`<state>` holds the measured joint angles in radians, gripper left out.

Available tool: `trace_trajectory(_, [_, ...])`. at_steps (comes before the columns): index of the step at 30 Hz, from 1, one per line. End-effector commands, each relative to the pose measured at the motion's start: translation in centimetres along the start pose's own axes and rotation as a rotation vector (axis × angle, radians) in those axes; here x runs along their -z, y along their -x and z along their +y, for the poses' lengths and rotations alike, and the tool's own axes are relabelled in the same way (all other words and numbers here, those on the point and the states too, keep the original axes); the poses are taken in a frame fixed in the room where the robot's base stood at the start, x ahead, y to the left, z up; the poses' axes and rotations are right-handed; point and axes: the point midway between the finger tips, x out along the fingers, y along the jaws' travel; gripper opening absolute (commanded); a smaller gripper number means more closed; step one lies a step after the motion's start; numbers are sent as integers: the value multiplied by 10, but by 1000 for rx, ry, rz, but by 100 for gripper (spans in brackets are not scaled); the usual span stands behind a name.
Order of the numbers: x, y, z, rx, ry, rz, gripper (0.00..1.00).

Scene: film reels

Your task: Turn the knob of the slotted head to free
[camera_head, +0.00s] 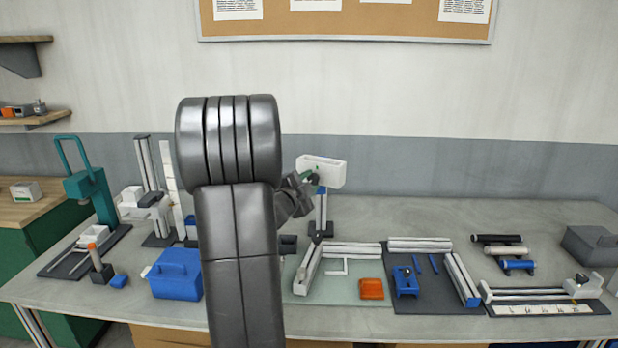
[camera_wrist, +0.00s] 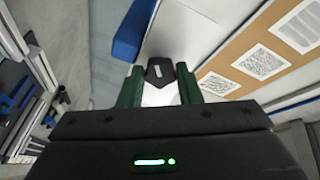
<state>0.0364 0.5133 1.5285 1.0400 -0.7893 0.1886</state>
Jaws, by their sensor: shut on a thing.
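The black knob (camera_wrist: 160,70) carries a short white mark that points nearly along the gripper's direction. My gripper (camera_wrist: 159,82) has its green fingers on either side of the knob, shut on it. In the head view my gripper (camera_head: 312,174) is at the front of the head, and the knob is mostly hidden. Any lettering by the knob is too small to read.
My arm covers the centre-left of the head view. A blue box (camera_head: 175,275) and a teal stand (camera_head: 92,195) are on the left. Rails on a mat (camera_head: 340,290), a blue fixture (camera_head: 405,282) and several cylinders (camera_head: 500,251) lie to the right.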

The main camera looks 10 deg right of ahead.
Motion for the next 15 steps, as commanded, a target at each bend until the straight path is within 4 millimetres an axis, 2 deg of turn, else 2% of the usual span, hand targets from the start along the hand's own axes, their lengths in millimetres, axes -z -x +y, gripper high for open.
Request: trace_trajectory(15, [0,0,0,-3,487,-4,9])
